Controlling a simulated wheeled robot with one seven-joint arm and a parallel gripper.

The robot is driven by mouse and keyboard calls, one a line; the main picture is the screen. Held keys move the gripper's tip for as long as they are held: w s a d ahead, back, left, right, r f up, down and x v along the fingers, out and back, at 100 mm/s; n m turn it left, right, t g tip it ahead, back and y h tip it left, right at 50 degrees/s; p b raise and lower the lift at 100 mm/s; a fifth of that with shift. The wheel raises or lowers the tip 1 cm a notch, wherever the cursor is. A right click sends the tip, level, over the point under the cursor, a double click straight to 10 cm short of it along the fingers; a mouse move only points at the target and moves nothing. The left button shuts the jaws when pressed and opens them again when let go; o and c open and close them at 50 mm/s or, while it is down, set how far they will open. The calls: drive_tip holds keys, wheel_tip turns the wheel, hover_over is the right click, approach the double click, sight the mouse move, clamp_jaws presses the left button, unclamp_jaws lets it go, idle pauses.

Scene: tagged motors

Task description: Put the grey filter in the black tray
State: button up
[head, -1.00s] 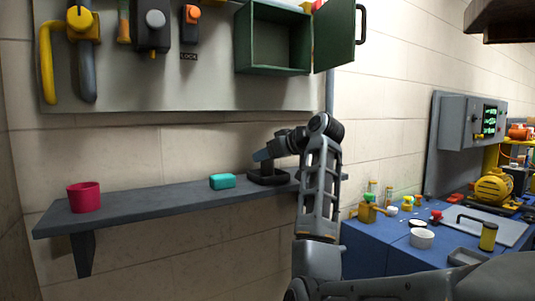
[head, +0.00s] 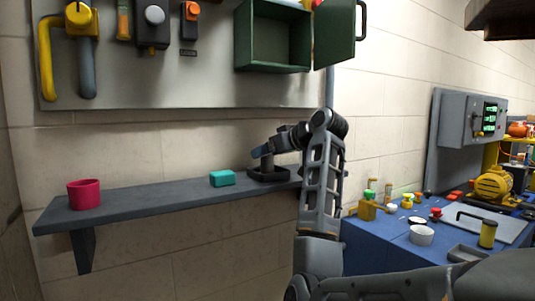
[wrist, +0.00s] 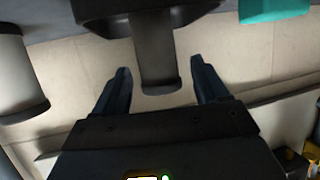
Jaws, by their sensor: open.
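The black tray (head: 284,175) sits on the wall shelf, right of a teal block. It also shows at the top of the wrist view (wrist: 100,22). A dark grey cylinder, seemingly the grey filter (wrist: 158,68), stands upright in it, its end between my fingers. It shows in part in the head view (head: 267,161). My gripper (wrist: 160,66) is open, with a gap on each side of the cylinder. In the head view my gripper (head: 260,153) is at the tray. A second, lighter grey cylinder with a dark rim (wrist: 20,75) is at the wrist view's left.
The teal block (head: 222,179) and a red cup (head: 84,194) stand on the grey shelf (head: 150,200). Above are a tool panel and an open green cabinet (head: 275,40). A blue bench (head: 385,245) with small parts and a yellow motor (head: 493,185) is at right.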

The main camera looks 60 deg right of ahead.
drive_tip(key=b+v, duration=0.1)
drive_tip(key=v, duration=1)
drive_tip(key=shift+s, duration=0.1)
